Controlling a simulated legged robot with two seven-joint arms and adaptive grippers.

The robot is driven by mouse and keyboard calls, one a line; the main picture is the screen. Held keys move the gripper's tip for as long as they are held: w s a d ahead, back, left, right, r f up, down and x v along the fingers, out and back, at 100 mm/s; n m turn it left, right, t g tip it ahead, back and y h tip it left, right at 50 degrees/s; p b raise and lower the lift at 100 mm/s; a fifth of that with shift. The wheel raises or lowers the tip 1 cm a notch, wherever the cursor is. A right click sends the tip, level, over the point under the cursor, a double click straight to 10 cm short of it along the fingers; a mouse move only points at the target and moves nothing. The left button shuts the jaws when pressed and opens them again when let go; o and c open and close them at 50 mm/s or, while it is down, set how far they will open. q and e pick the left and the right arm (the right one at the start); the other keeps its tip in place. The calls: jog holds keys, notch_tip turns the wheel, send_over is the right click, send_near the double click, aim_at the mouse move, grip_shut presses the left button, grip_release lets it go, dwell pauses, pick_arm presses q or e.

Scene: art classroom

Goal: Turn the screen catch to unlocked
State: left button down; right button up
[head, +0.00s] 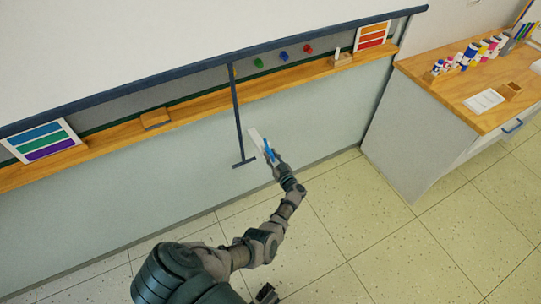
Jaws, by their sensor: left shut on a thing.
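The screen catch shows as a pale plate (255,137) with a blue lever (268,149) in front of the wall below the wooden ledge. My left gripper (271,157) is at the blue lever, shut on it. The fingers hide the lever's lower end, and I cannot read the catch's setting. The white screen (180,40) is down, with a dark blue bottom bar. A dark T-shaped pull handle (238,120) hangs from that bar, just left of the catch. A small dark part at the bottom edge looks like my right gripper (266,294), mostly cut off.
The wooden ledge (200,106) runs along the wall and holds a wooden block (155,118) and colour cards. Coloured magnets (283,56) sit on the board. A cabinet (420,125) with paint bottles stands at the right. The tiled floor (370,225) is clear.

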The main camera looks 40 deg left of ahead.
pick_arm(q)
jog(key=m, duration=0.2)
jog(key=shift+m+p, duration=0.3)
jog(key=shift+p, duration=0.05)
jog(key=shift+w+a+m, duration=0.1)
jog(key=shift+m, duration=1.1)
pick_arm(e)
jog(key=shift+s+x, duration=0.2)
jog(key=shift+x, duration=1.8)
pick_arm(q)
jog(key=shift+r+m+p, duration=0.1)
jog(key=shift+m+p, duration=0.2)
pick_arm(e)
jog(key=shift+a+f, duration=0.1)
jog(key=shift+f, duration=0.1)
pick_arm(q)
jog(key=c, duration=1.2)
grip_release()
jog(key=shift+w+a, duration=0.1)
pick_arm(e)
jog(key=shift+w, duration=0.1)
pick_arm(q)
jog(key=shift+f, duration=0.2)
pick_arm(e)
jog(key=shift+a, duration=0.1)
pick_arm(q)
jog(key=v, duration=1.2)
